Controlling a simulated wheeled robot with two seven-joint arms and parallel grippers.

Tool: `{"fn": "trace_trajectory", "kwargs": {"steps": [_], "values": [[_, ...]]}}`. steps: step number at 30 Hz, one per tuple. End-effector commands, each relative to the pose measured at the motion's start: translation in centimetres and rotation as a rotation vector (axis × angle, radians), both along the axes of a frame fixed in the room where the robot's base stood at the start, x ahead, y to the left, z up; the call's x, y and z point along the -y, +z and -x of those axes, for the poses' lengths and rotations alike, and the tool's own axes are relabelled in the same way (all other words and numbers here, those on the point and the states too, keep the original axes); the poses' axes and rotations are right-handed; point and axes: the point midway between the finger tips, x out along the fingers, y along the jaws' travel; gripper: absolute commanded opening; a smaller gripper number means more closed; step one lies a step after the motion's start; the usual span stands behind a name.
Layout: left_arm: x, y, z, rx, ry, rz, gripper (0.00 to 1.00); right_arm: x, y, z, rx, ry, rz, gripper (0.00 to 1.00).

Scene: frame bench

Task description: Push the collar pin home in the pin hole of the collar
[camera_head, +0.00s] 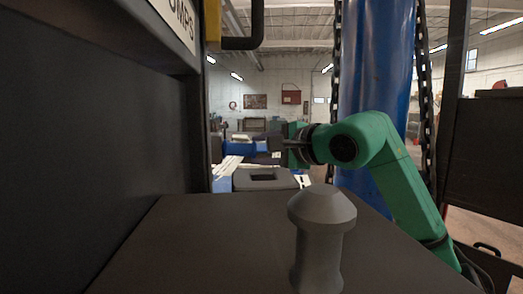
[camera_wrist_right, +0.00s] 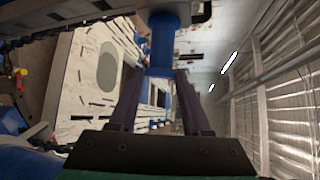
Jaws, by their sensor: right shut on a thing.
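My right gripper (camera_head: 283,145) is shut on a blue pin-like piece, the collar pin (camera_head: 242,147), which points left from the fingers. In the right wrist view, the dark fingers (camera_wrist_right: 158,100) close on the wide end of the blue pin (camera_wrist_right: 162,45). Its shaft runs away from the fingers to a dark bar at the top of that view. The pin's far end is small and unclear, and I cannot tell whether it is in a hole. I cannot make out the collar or its pin hole for certain. My left gripper is not in view.
A grey post with a domed head (camera_head: 320,235) stands close in front. Behind it is a grey block (camera_head: 265,180) with a dark recess. A dark wall (camera_head: 95,150) fills the left side. A thick blue column (camera_head: 375,90) with chains stands behind my right arm.

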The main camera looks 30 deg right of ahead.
Motion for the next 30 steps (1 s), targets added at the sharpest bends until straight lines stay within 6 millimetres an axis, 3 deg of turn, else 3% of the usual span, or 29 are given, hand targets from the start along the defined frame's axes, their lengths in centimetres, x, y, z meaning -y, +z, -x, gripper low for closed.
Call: {"fn": "trace_trajectory", "kwargs": {"steps": [24, 25, 27, 30], "values": [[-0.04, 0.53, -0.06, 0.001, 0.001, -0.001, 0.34, -0.62, -0.05, -0.27, -0.001, 0.002, -0.001, 0.00], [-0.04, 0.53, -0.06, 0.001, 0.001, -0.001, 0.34, -0.62, -0.05, -0.27, -0.001, 0.002, -0.001, 0.56], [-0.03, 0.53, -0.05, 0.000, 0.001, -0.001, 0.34, -0.61, -0.05, -0.26, -0.001, 0.002, -0.001, 0.83], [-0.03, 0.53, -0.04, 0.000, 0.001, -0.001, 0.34, -0.59, -0.04, -0.26, -0.001, 0.001, 0.000, 0.83]]}}
